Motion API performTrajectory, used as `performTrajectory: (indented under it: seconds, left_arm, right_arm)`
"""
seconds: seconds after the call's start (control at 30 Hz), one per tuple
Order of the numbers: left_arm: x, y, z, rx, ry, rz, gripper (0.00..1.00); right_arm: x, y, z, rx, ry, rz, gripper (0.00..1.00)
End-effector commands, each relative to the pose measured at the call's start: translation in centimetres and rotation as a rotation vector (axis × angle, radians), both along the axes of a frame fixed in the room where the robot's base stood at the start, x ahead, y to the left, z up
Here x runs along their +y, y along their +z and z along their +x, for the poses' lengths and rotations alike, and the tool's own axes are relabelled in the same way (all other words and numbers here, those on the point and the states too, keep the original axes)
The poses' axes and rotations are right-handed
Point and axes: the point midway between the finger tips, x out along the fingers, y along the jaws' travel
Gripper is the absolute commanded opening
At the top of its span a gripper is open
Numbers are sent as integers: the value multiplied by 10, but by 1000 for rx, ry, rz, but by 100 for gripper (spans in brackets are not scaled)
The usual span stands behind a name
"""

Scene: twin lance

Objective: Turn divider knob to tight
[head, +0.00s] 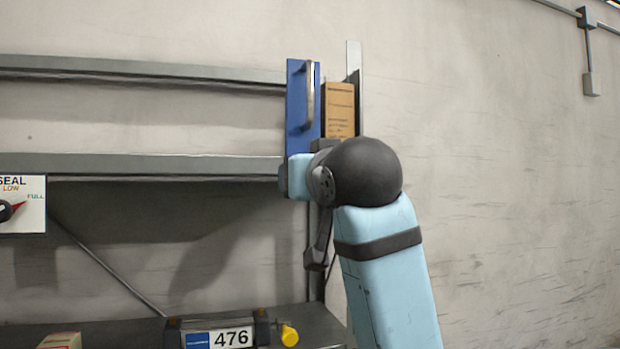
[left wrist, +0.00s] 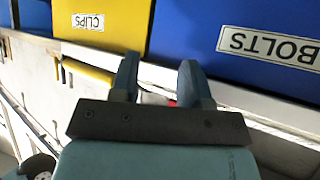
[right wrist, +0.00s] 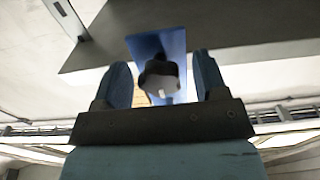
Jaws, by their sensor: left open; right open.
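The divider (head: 297,95) is an upright blue panel with a pale vertical handle (head: 310,95), at the right end of the upper shelf in the head view. In the right wrist view the blue panel (right wrist: 174,44) carries a dark rounded knob (right wrist: 158,72) with a small white mark. My right gripper (right wrist: 162,72) is open, its fingers on either side of the knob in that view; contact cannot be told. In the head view my right arm hides the knob. My left gripper (left wrist: 158,75) is open and empty, below labelled bins, and is outside the head view.
A cardboard box (head: 340,108) stands right beside the divider. A SEAL panel (head: 22,215) with a dial is at the left. A unit marked 476 (head: 218,337) sits on the lower shelf. The left wrist view shows a yellow CLIPS bin (left wrist: 110,40) and a blue BOLTS bin (left wrist: 230,25).

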Motion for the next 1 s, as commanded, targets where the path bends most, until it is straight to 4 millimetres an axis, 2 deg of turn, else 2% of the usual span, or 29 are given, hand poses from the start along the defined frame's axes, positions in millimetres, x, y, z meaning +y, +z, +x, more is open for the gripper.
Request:
performTrajectory:
  seconds: [0.17,0.27,0.5,0.7,0.83,1.0]
  left_arm:
    - [0,-3,0,0,0,0,43]
    - [0,-8,0,0,0,0,43]
    - [0,-20,0,0,0,0,43]
    - [0,-26,0,1,0,0,43]
    - [0,-28,0,0,0,0,43]
    - [0,-28,0,0,0,0,43]
  right_arm:
    - [-2,-1,-8,0,0,0,66]
    - [-7,-2,-23,-3,1,1,66]
    - [-24,-2,-76,-5,2,2,66]
    - [-36,-1,-112,-3,1,2,66]
    - [-41,0,-126,-2,0,1,66]
    - [-43,0,-132,-1,0,0,66]
